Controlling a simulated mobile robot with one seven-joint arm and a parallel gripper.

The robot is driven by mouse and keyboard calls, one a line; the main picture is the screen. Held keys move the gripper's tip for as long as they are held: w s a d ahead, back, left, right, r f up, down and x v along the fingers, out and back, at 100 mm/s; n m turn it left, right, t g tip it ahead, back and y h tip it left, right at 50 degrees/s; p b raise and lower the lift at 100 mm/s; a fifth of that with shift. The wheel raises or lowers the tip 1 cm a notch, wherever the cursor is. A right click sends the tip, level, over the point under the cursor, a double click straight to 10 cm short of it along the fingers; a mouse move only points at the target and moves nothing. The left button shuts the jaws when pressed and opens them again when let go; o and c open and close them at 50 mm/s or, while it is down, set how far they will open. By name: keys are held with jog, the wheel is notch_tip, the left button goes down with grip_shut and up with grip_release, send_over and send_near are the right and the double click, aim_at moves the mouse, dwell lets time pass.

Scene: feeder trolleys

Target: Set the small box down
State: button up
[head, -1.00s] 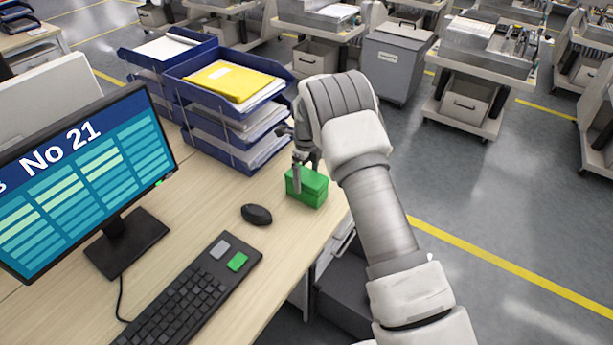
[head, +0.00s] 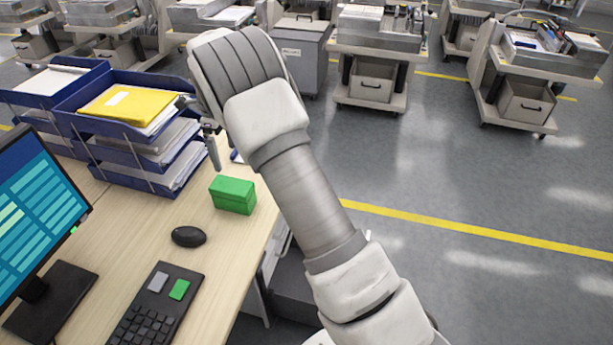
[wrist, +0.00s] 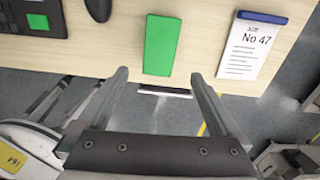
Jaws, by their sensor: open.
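The small green box (head: 233,195) sits on the light wooden desk (head: 200,250), near its right edge. It also shows in the wrist view (wrist: 162,45), lying flat near the desk's edge. My gripper (head: 213,150) is above and behind the box in the head view, clear of it. In the wrist view its two fingers (wrist: 160,82) are spread wide with nothing between them, and the box lies beyond the fingertips.
A mouse (head: 188,236), keyboard (head: 150,310) and monitor (head: 40,215) stand left of the box. Stacked blue trays (head: 125,165) are behind. A job card reading No 47 (wrist: 250,47) lies right of the box. Trolleys (head: 375,60) stand across the floor.

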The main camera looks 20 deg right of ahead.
jog(key=s+d+r+n+t, duration=0.1)
jog(key=s+d+r+n, duration=0.45)
jog(key=s+r, duration=0.35)
jog(key=s+d+r+n+t, duration=0.2)
jog(key=s+d+r+n, duration=0.35)
jog(key=r, duration=0.55)
jog(key=s+d+n+t, duration=0.2)
jog(key=s+n, duration=1.1)
jog(key=s, duration=0.9)
jog(key=shift+s+d+f, duration=0.15)
jog(key=shift+s+d, duration=0.1)
jog(key=shift+d, duration=0.1)
jog(key=shift+d, duration=0.1)
